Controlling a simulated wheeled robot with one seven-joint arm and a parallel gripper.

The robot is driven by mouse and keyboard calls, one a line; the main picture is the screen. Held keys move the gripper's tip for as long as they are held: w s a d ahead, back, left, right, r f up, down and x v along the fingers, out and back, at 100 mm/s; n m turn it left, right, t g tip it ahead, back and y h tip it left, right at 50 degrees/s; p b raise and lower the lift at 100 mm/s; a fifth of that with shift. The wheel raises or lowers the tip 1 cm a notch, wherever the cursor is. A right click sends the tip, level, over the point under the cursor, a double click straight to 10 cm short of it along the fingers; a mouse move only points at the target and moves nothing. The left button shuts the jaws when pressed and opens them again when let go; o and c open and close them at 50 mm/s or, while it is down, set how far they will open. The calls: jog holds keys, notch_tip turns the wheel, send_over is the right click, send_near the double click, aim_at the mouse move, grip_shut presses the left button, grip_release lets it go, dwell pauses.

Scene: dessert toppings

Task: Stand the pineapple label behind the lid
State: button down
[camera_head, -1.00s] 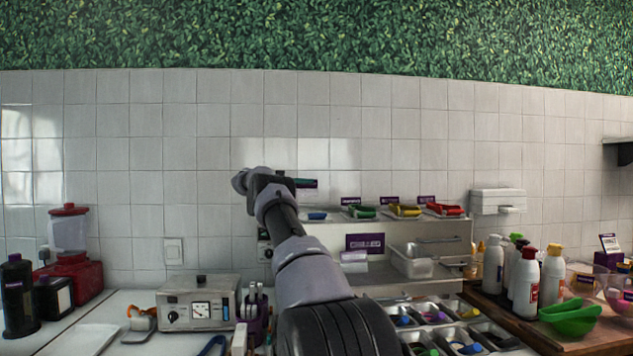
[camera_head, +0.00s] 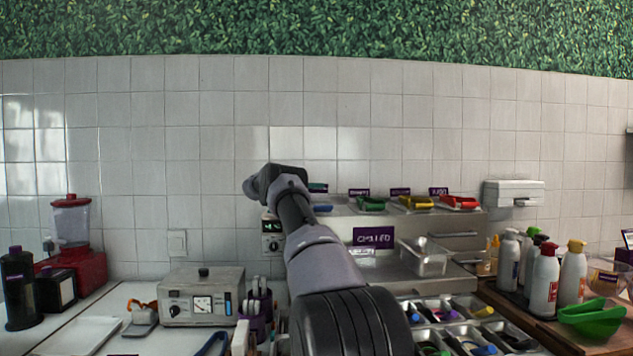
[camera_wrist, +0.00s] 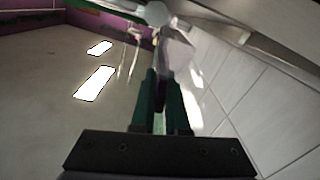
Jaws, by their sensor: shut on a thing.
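My gripper (camera_head: 319,187) is above the left end of the raised steel shelf. Its teal fingers (camera_wrist: 161,95) show in the wrist view, shut on a thin pale piece (camera_wrist: 176,55). This seems to be the pineapple label; its dark purple face (camera_head: 317,190) shows by the fingertips in the head view. Its print is not readable. A blue lid (camera_head: 322,208) lies on the shelf just below my gripper, with no label standing behind it. Green (camera_head: 371,203), yellow (camera_head: 416,202) and red (camera_head: 459,203) lids lie to its right.
Purple labels (camera_head: 359,192) stand behind the green, yellow and red lids. The tiled wall (camera_head: 300,140) is close behind the shelf. A larger purple sign (camera_head: 373,237) and a clear tub (camera_head: 423,257) are below. Bottles (camera_head: 545,280) stand at right, a steel machine (camera_head: 201,296) at left.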

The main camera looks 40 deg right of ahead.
jog(key=shift+f, duration=0.35)
jog(key=shift+f, duration=0.55)
jog(key=c, duration=0.8)
grip_release()
jog(key=shift+c, duration=0.2)
jog(key=shift+a, duration=0.1)
